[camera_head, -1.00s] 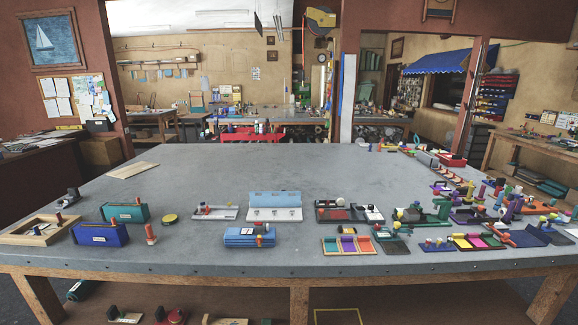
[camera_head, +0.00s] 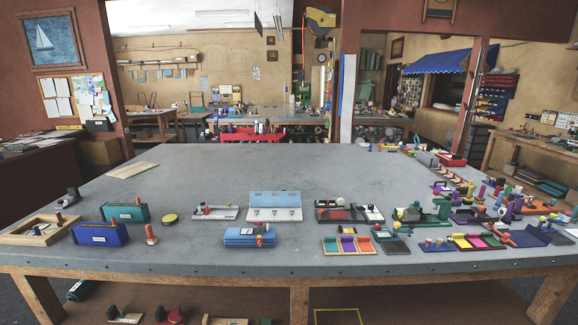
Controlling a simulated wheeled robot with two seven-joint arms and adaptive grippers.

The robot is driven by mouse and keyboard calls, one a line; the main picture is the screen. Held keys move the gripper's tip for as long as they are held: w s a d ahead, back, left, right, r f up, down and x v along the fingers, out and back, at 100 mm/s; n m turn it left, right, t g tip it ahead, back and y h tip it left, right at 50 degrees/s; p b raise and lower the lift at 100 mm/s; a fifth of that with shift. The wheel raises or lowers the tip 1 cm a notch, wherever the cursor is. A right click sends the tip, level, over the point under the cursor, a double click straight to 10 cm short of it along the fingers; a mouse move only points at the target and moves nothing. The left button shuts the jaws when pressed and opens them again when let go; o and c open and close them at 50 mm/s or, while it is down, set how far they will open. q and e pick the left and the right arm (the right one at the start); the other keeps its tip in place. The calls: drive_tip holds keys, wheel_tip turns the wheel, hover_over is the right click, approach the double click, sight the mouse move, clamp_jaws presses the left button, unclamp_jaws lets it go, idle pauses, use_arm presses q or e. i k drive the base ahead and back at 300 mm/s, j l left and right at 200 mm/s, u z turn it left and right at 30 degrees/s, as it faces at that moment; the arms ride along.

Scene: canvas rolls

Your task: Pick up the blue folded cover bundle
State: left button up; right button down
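The blue folded cover bundle (camera_head: 247,237) lies flat on the grey workbench (camera_head: 180,280), near its front edge and a little left of the middle. It is light blue with darker layered edges, a small white label, and a red-and-yellow piece at its right end. Neither of my grippers shows in the head view, so whether they are open or shut is hidden.
A light blue-backed white tray (camera_head: 274,206) stands just behind the bundle. A dark blue box (camera_head: 100,235) and a teal box (camera_head: 124,212) stand to the left. Sectioned colored trays (camera_head: 347,246) lie to the right, with many small parts beyond. The back middle of the bench is clear.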

sight(233, 237)
drive_tip(key=i+l+u, duration=0.2)
drive_tip(key=i, duration=0.2)
drive_tip(key=i+u, duration=0.2)
drive_tip(key=i, duration=0.2)
drive_tip(key=i+l+u, duration=0.2)
drive_tip(key=i, duration=0.2)
